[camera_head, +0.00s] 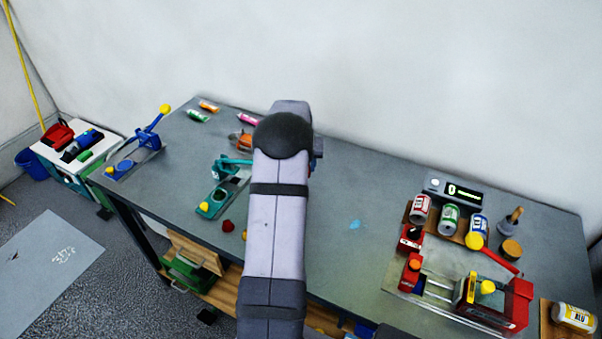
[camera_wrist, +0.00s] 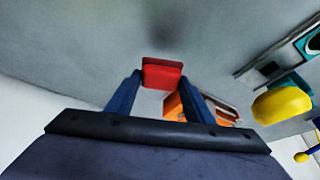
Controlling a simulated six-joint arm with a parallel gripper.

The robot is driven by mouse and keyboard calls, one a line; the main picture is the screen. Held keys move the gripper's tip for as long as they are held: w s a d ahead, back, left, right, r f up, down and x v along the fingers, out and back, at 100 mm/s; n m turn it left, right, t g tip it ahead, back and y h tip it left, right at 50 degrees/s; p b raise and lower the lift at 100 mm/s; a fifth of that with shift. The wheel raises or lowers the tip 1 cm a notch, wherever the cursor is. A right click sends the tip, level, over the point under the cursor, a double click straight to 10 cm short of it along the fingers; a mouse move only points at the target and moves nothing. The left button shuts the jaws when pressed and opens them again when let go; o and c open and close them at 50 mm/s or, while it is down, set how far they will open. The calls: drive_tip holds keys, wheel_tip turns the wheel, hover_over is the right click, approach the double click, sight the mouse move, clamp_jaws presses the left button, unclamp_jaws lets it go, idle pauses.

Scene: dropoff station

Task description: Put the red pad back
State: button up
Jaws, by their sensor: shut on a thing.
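The red pad (camera_wrist: 162,73) shows in the wrist view as a small red block between the tips of my gripper's two blue fingers. My gripper (camera_wrist: 162,82) is shut on it and holds it over the grey table. In the head view my own arm covers the pad and nearly all of the gripper. An orange item (camera_wrist: 172,107) shows beyond and between the fingers in the wrist view. It may be the orange-brown thing (camera_head: 242,141) left of my arm in the head view.
A teal press (camera_head: 222,193) and a blue press (camera_head: 137,143) stand left of my arm. A red press (camera_head: 495,300), several cans (camera_head: 449,218) and a display unit (camera_head: 455,189) stand at right. A yellow knob (camera_wrist: 283,103) is right of my fingers. The table's middle right is mostly clear.

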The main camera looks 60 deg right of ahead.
drive_tip(key=shift+f+p, duration=0.65)
drive_tip(key=shift+f, duration=1.55)
drive_tip(key=shift+f, duration=0.15)
drive_tip(key=o, duration=1)
drive_tip(key=shift+r, duration=0.25)
drive_tip(key=b+v, duration=0.3)
drive_tip(key=v, duration=0.9)
drive_tip(key=shift+f, duration=0.1)
